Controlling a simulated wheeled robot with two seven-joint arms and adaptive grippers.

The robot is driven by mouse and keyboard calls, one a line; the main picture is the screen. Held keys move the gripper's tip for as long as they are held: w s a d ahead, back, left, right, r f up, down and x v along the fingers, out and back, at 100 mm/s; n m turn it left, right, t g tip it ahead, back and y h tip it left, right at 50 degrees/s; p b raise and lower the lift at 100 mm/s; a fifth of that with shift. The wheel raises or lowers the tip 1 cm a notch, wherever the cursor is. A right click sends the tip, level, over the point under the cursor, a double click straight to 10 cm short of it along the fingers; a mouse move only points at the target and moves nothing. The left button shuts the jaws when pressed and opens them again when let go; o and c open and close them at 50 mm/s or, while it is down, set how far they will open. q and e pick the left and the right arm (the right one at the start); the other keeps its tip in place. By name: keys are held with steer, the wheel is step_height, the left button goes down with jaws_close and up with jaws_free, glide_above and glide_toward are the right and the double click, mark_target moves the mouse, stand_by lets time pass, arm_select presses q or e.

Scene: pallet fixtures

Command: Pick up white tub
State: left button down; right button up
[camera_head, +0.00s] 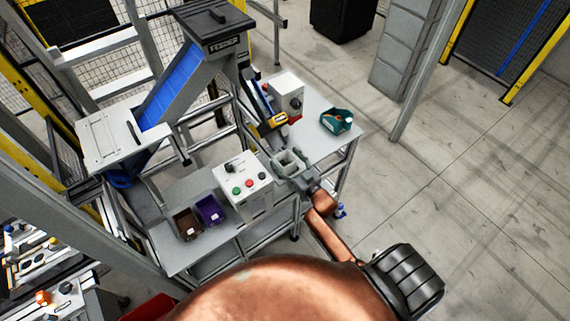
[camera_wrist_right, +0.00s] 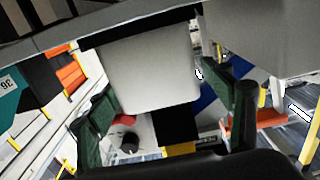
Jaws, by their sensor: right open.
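A pale grey-white tub (camera_head: 289,160) shows in the head view at the front edge of the right table, beside the push-button box. My right gripper (camera_head: 292,174) is at the tub, at the end of my copper-coloured arm. In the right wrist view a plain white surface, which looks like the tub (camera_wrist_right: 150,68), fills the middle. The two dark green fingers of my right gripper (camera_wrist_right: 168,112) stand apart, one on each side of it. I cannot tell whether they touch it. My left gripper is not in view.
A push-button box (camera_head: 243,187) and brown (camera_head: 187,224) and purple (camera_head: 209,210) bins stand to the left. A teal container (camera_head: 337,121) and a white box with a knob (camera_head: 286,93) stand behind. A blue chute feeder (camera_head: 170,88) rises at back left. The right floor is clear.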

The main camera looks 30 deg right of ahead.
steer(key=shift+c, duration=0.3)
steer(key=c, duration=1.3)
steer(key=shift+r, duration=0.1)
steer(key=shift+r, duration=0.6)
steer(key=s+d+b, duration=0.1)
steer(key=s+b, duration=0.1)
steer(key=s, duration=1.5)
steer(key=shift+s+d+r+p, duration=0.1)
steer(key=shift+s+r+p, duration=0.05)
steer(key=shift+r+p, duration=0.75)
steer(key=shift+s+d+r+p, duration=0.1)
steer(key=shift+s+r+p, duration=0.05)
steer(key=shift+r+p, duration=0.75)
steer(key=shift+s+r+p, duration=0.15)
steer(key=shift+r+p, duration=0.65)
steer(key=shift+p, duration=0.1)
